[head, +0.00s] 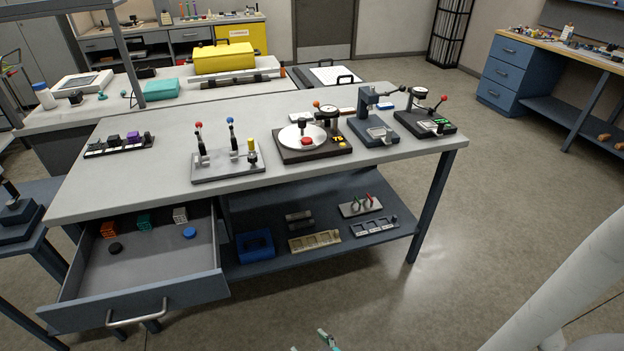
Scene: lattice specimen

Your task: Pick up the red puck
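The red puck (307,141) lies on the round white plate (289,137) of a dark gauge stand (315,156) on the grey workbench. A dial gauge on a post stands just behind it. My gripper (312,344) shows only as fingertips at the bottom edge, over the floor in front of the bench. The tips are apart with nothing seen between them, and the rest is cut off. It is well away from the puck.
An open drawer (139,299) at the left holds a black puck (115,248), a blue puck (190,232) and small lattice cubes. A lever fixture (228,171) and a grey press (374,131) flank the gauge stand. The floor (380,300) at front right is clear.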

